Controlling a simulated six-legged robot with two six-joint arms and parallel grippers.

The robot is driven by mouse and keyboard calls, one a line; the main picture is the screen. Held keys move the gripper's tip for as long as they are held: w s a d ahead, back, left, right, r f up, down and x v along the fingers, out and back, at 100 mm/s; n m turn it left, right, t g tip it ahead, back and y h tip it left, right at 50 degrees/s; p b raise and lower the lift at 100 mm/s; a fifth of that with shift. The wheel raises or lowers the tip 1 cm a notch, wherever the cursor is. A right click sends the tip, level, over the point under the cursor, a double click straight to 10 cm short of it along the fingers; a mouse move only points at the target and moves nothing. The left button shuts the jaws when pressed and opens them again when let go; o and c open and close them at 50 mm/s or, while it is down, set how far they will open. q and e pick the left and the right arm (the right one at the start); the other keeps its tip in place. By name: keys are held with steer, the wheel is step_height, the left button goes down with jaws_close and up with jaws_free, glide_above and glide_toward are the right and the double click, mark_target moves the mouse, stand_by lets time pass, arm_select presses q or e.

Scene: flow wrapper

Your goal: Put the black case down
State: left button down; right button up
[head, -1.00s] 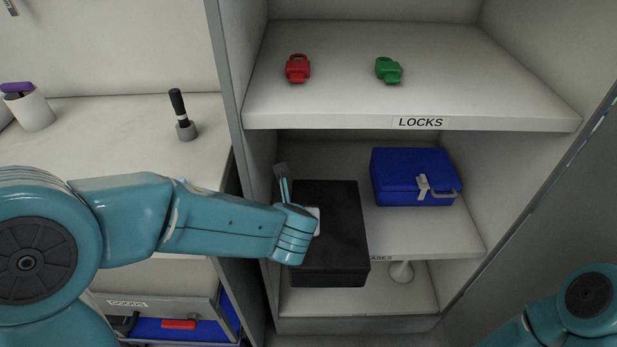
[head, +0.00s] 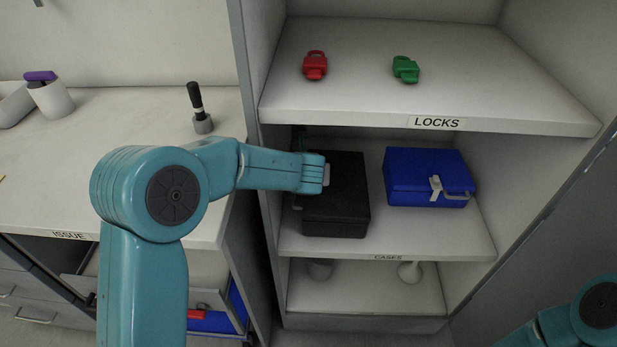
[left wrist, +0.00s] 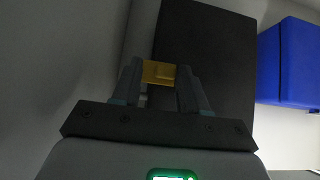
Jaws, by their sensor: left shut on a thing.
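The black case (head: 337,195) is on the left side of the CASES shelf (head: 430,235), close to the cabinet's left wall. I cannot tell whether its underside touches the shelf. My left arm reaches in from the left, and its wrist hides the case's left side. In the left wrist view, my left gripper (left wrist: 160,85) is shut on a yellow piece (left wrist: 158,72) at the edge of the black case (left wrist: 205,50). My right gripper is out of view; only part of that arm shows at the lower right.
A blue case (head: 425,178) stands to the right on the same shelf, with a narrow gap. The LOCKS shelf (head: 480,100) above holds a red lock (head: 315,67) and a green lock (head: 405,70). White objects stand on the bottom shelf. The cabinet wall is close on the left.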

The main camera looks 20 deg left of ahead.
arm_select(q)
steer(key=c, duration=0.6)
jaws_free()
steer(key=shift+f, duration=0.15)
steer(key=p+v, duration=0.2)
steer(key=v, duration=1)
steer(key=shift+p, duration=0.35)
steer(key=shift+s, duration=0.1)
